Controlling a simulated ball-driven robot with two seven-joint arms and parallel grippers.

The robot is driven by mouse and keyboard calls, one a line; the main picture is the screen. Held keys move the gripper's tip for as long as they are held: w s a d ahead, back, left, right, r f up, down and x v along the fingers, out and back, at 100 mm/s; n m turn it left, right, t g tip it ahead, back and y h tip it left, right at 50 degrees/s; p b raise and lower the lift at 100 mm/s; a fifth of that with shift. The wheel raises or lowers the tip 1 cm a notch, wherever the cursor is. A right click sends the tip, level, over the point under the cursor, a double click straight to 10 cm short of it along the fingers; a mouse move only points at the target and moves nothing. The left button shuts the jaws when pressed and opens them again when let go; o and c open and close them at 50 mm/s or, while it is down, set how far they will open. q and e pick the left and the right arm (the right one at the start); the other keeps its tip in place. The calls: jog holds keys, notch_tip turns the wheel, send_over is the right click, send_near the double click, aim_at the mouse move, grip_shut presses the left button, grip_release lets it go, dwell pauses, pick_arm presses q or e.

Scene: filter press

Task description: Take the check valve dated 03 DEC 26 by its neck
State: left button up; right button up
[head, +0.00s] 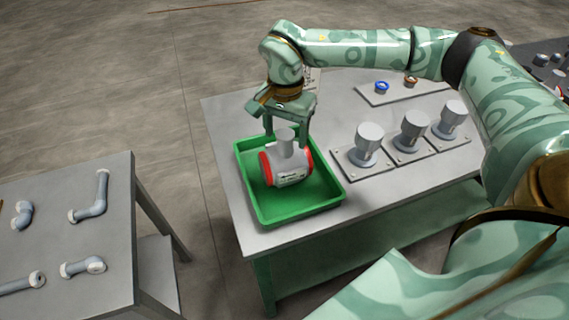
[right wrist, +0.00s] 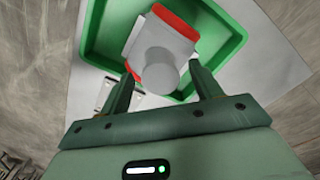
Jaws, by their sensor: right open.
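The check valve (head: 290,168) lies in a green tray (head: 299,217) on the grey table. It has a grey body with red end rings, a label on its side and a round neck pointing up. The label is too small to read. My right gripper (head: 286,136) is open above the tray, its fingers pointing down around or just behind the neck. In the right wrist view the valve (right wrist: 160,47) shows with its neck between the two open fingertips (right wrist: 163,72), with gaps on both sides. My left gripper is not in view.
Several grey capped fittings (head: 367,143) stand on plates right of the tray. A board (head: 400,92) with a blue ring and a brown ring lies behind them. A separate table (head: 112,200) at the left holds several pipe pieces.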

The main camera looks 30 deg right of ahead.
aim_at(285, 157)
notch_tip(285, 157, down, 3)
jog(key=shift+r, duration=0.3)
jog(key=c, duration=1.1)
